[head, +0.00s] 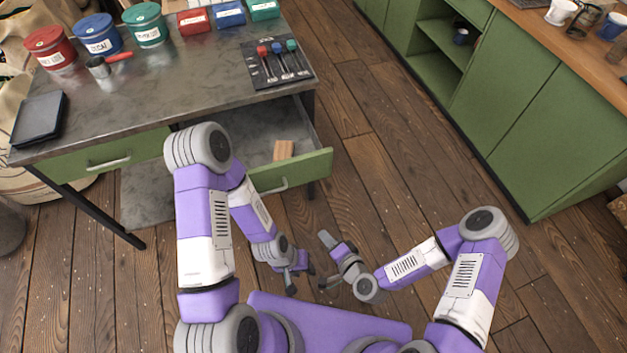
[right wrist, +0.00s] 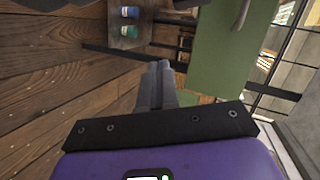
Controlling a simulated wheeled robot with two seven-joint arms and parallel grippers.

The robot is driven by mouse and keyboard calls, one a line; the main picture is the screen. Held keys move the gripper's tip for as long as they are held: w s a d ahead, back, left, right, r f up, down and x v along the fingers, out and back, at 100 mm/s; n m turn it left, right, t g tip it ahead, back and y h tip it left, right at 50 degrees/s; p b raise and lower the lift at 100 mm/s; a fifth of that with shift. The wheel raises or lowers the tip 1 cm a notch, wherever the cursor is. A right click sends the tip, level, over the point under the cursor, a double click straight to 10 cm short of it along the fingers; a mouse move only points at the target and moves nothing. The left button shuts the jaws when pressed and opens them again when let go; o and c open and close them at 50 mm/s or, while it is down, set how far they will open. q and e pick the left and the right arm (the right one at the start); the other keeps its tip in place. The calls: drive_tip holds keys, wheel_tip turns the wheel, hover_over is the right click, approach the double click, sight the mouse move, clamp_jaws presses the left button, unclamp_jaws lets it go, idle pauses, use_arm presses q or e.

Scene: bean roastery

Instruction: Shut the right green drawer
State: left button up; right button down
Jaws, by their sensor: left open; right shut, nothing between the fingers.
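The right green drawer (head: 318,167) is pulled out from under the metal-topped table, and a small wooden block (head: 284,150) lies inside it. Its front has a pale bar handle (head: 270,187); my left arm hides part of its left side. A green panel with a bar handle, apparently this drawer front, shows in the right wrist view (right wrist: 222,55). My right gripper (head: 326,238) is shut and empty, below the drawer front in the picture and apart from it. Its closed fingers show in the right wrist view (right wrist: 155,80). My left gripper (head: 300,279) is open and empty, farther from the drawer.
The left green drawer (head: 75,165) looks shut. The table (head: 180,75) bears several tins, a scoop (head: 100,67), a black tray (head: 40,117) and a dark board (head: 277,62) with three coloured-topped tools. Green cabinets (head: 505,90) stand at right. Wooden floor between is clear.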

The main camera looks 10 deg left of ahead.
drive_tip(key=w+r+m+t, duration=0.3)
drive_tip(key=r+m+t, duration=0.2)
drive_tip(key=r+t, duration=0.1)
drive_tip(key=b, duration=0.1)
approach(308, 172)
drive_tip(key=x, duration=0.6)
drive_tip(key=shift+w+a, duration=0.15)
drive_tip(key=shift+w, duration=0.25)
